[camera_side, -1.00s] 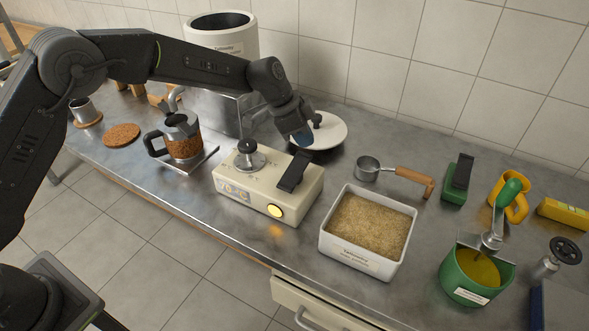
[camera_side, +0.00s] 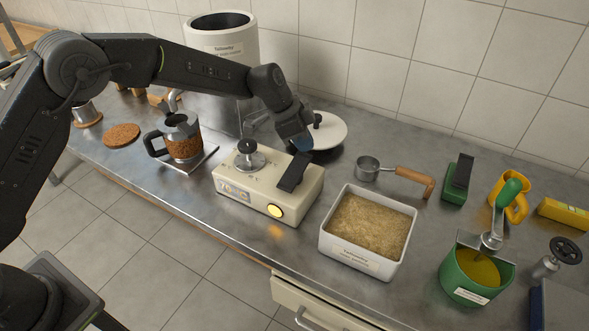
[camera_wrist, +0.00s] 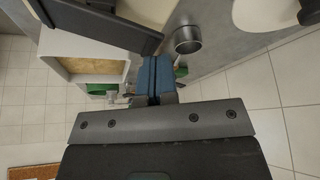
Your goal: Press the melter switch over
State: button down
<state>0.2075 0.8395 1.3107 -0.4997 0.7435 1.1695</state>
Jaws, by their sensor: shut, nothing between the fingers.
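In the wrist view a dark paddle (camera_wrist: 95,22) crosses the upper left. My gripper (camera_side: 303,144) is shut and empty, its blue fingertips close to the paddle's upper end. The blue fingers also show in the wrist view (camera_wrist: 153,75). I cannot tell whether they touch the paddle.
A white lid (camera_side: 328,130) lies just behind my gripper. A white tub (camera_side: 360,264) of granules and a small pan (camera_side: 368,168) with a wooden handle stand to the right.

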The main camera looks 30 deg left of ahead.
jog(key=shift+f, duration=1.3)
jog(key=shift+r, duration=0.3)
jog(key=w, duration=0.6)
jog(key=shift+r, duration=0.3)
notch_tip(320, 180, up, 8)
dwell(0.8)
